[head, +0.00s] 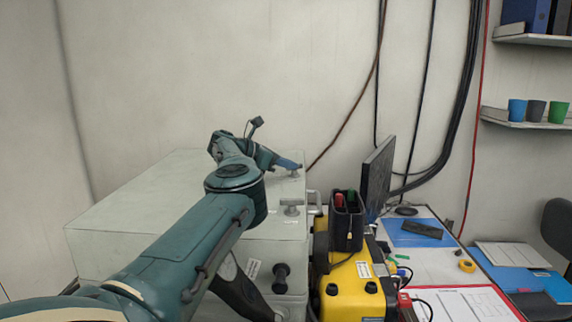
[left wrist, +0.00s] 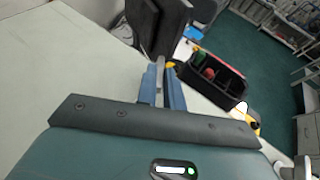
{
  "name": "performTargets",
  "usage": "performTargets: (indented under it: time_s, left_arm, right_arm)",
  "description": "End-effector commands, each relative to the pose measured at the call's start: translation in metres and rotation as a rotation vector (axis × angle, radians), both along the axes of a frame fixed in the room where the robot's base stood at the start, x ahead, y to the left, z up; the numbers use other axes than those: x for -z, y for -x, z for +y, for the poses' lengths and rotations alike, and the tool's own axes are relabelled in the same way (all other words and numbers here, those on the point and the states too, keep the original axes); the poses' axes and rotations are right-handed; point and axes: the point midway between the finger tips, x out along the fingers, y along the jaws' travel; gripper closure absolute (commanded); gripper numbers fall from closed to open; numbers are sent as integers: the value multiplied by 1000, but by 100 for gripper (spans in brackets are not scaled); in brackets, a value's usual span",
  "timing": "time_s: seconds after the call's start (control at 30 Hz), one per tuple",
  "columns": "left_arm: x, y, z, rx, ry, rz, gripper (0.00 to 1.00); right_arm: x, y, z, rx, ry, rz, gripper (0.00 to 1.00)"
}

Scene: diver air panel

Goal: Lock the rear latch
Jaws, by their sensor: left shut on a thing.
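My left gripper (head: 291,164) reaches over the pale box (head: 135,212) to its far right top edge. Its blue fingers are closed at the rear latch (head: 293,174), a small grey metal piece partly hidden beneath them. In the left wrist view, the two blue fingers (left wrist: 162,88) stand close together with a thin grey strip between them, which I take to be the latch handle. How far the latch is turned is hard to tell. A second, similar latch (head: 292,209) sits nearer on the same edge. My right gripper is not in view.
A yellow case (head: 355,288) with a black open caddy (head: 346,222) stands right of the box. A dark monitor (head: 377,180) stands close behind it. A clipboard (head: 460,304) and blue folders lie on the desk. The box top left of my arm is bare.

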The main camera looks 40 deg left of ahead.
Motion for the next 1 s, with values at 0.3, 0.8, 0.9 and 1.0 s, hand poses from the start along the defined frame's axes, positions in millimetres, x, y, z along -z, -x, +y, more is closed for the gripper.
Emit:
performTargets:
  time_s: [0.3, 0.8, 0.9, 1.0]
  left_arm:
    - [-1, -1, -1, 0, 1, -3, 76]
    - [-4, 12, 5, -3, 0, -2, 69]
    - [-10, 27, 11, -5, 0, -3, 69]
    - [-19, 48, 18, -5, -1, -3, 69]
  right_arm:
    - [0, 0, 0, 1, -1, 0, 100]
    - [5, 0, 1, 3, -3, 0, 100]
    - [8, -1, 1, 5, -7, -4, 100]
    - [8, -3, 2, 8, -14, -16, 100]
